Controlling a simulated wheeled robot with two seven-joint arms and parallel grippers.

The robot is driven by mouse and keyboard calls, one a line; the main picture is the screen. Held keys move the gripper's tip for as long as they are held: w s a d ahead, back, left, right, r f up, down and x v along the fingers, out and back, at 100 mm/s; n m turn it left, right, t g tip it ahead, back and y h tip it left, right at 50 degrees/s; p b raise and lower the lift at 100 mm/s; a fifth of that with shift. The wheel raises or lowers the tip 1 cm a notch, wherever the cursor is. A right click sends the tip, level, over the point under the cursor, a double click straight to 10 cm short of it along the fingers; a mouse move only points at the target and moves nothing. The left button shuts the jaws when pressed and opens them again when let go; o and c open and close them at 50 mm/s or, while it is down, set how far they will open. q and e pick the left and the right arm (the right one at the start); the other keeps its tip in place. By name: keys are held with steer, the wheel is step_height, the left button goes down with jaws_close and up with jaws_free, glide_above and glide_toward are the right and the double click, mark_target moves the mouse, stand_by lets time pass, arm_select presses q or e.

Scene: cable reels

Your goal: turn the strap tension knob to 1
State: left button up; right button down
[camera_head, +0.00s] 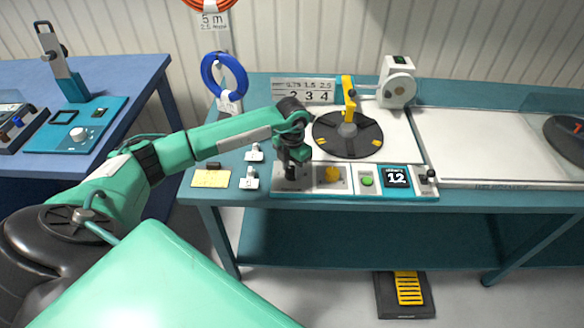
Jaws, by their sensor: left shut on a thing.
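My left gripper (292,168) is over the left end of the front control panel (314,188) on the teal bench. It points down and is shut on a dark control there, mostly hidden by the fingers; its setting and label cannot be read. A white dial knob (78,133) also shows on a teal device on the blue table at the left, apart from my gripper. No label marks which one is the strap tension knob. My right gripper is not in view.
Behind are a black turntable (347,141) and a number plate (303,91). A pedal (405,292) lies on the floor.

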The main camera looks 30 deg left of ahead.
arm_select(q)
steer(key=shift+n, duration=0.8)
steer(key=shift+n+b, duration=0.45)
steer(key=shift+n, duration=2.15)
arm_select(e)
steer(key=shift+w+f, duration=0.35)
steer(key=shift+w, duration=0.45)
